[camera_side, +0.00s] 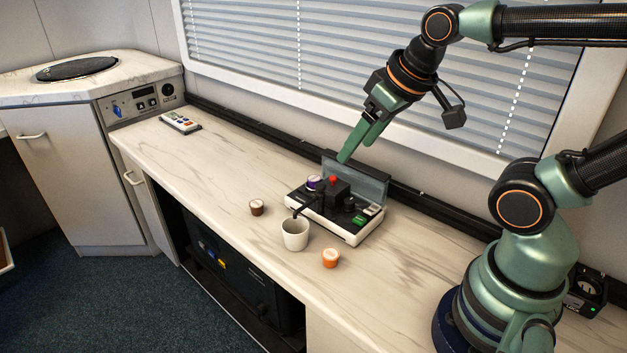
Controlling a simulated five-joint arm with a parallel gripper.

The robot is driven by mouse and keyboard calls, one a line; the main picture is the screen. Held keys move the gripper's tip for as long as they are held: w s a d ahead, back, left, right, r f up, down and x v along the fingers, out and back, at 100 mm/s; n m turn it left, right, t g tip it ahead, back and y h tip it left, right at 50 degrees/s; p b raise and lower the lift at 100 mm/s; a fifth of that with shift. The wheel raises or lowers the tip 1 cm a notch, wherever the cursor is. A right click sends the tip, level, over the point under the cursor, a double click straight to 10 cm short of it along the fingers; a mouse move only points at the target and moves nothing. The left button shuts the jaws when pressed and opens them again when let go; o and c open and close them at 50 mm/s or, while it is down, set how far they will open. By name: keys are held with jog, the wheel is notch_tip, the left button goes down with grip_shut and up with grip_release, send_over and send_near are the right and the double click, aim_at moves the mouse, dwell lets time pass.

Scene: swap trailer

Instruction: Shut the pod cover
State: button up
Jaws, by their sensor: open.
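A small coffee machine (345,233) with a white base and black top sits on the counter. Its pod cover appears to be the grey panel (371,184) standing upright along the back edge, so the cover is open. A purple pod (314,183) sits at the left of the machine, beside a black block with a red knob (333,179). My gripper (356,151) is open and empty. Its green fingers point down, just above the upper left edge of the raised panel. I cannot tell whether a fingertip touches it.
A white mug (295,234) stands in front of the machine by the spout. A brown pod (256,207) and an orange pod (330,258) are on the counter (215,172). A remote (180,122) lies far left. The window blind (300,50) is behind my gripper.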

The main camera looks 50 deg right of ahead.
jog(key=c, duration=0.3)
jog(key=shift+w+d+r, duration=0.15)
jog(key=shift+w+d, duration=0.1)
jog(key=shift+w, duration=0.15)
jog(key=shift+c, duration=0.2)
jog(key=m+g, duration=0.5)
jog(key=g, duration=0.1)
send_over(333, 176)
notch_tip(333, 176, down, 4)
notch_tip(333, 176, down, 12)
jog(key=shift+s+a+f, duration=0.1)
grip_shut()
dwell(0.6)
